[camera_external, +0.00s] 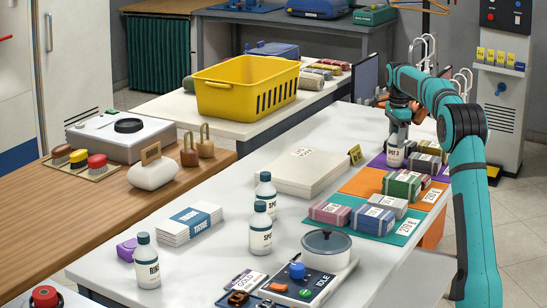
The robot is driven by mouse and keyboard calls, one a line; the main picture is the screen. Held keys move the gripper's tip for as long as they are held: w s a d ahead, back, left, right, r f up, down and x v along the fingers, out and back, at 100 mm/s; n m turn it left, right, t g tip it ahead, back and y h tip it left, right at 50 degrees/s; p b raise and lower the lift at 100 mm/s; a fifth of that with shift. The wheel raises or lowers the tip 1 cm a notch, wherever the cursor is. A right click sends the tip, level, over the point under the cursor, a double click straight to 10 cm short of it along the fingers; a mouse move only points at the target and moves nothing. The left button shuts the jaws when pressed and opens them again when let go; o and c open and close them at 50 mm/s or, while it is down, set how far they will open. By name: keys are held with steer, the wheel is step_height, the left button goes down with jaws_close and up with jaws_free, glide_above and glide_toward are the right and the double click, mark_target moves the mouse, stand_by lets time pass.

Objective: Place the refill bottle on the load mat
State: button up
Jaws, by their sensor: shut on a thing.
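My gripper (399,122) is at the back right of the white table, pointing down and shut on a pale bottle (395,154) with a printed label. The label is too small to read surely, and the gripper hides the bottle's top. The bottle is upright over or at the purple mat (376,163); I cannot tell whether its base touches. An orange mat (357,187) and a teal mat (403,229) lie nearer along the right edge. I cannot read which one is the load mat. Two SPOT bottles (261,232) and a RINSE bottle (147,262) stand on the table.
Strapped bundles (401,184) crowd the mats. A white box (318,172) lies left of them. A lidded pot on a device (328,245) and small tools (240,298) are in front. A yellow basket (246,86) stands behind.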

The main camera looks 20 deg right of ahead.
steer(key=o, duration=1.2)
steer(key=shift+f, duration=0.1)
steer(key=shift+c, duration=0.2)
step_height(320, 180, up, 12)
steer(key=shift+f, duration=0.25)
steer(key=shift+r, duration=0.4)
